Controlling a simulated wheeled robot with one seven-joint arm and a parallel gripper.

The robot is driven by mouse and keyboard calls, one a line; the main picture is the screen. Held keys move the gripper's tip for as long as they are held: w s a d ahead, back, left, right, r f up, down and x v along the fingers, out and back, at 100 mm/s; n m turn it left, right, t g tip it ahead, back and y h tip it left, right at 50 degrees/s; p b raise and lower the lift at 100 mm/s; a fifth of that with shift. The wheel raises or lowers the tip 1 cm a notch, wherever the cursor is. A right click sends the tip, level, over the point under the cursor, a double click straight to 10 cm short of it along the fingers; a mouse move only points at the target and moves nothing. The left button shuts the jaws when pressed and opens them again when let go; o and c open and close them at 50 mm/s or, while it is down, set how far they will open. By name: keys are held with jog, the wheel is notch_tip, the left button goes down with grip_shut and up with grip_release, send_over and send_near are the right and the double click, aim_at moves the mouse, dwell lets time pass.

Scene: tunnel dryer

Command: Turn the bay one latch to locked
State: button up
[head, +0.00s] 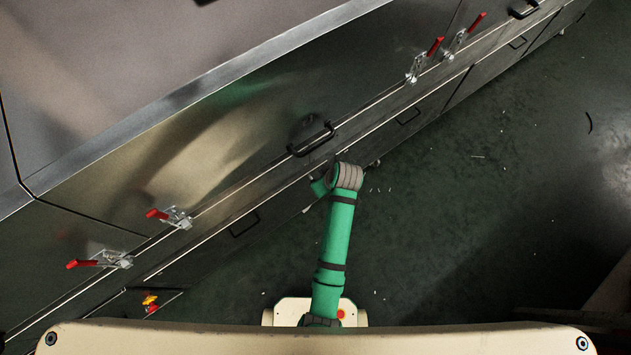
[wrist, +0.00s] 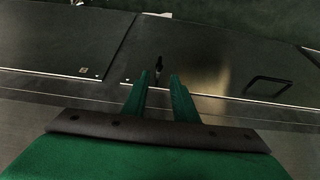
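My green gripper (wrist: 160,78) shows in the wrist view with its two fingers apart and nothing between them. Beyond the fingertips, a small dark upright latch-like part (wrist: 158,68) sits on a metal panel, near a panel seam; I cannot tell its setting or whether it is the bay one latch. No contact with it is visible. In the head view my arm reaches to the dryer's lower side, and its gripper end is mostly hidden behind the wrist. Red-handled clamps (head: 172,216) (head: 100,260) sit on the dryer edge at lower left, with more clamps (head: 425,60) (head: 464,36) at upper right.
The metal dryer (head: 230,140) runs diagonally across the head view, with a black bar handle (head: 312,140) near my arm. A recessed dark handle (wrist: 268,86) is at right in the wrist view. A yellow and red knob (head: 150,301) is at lower left. The green floor (head: 470,200) is largely clear.

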jog(key=x, duration=0.9)
jog(key=shift+w+a+f, duration=0.1)
jog(key=shift+w+f, duration=0.05)
jog(key=shift+f, duration=0.15)
jog(key=shift+c, duration=0.4)
grip_shut()
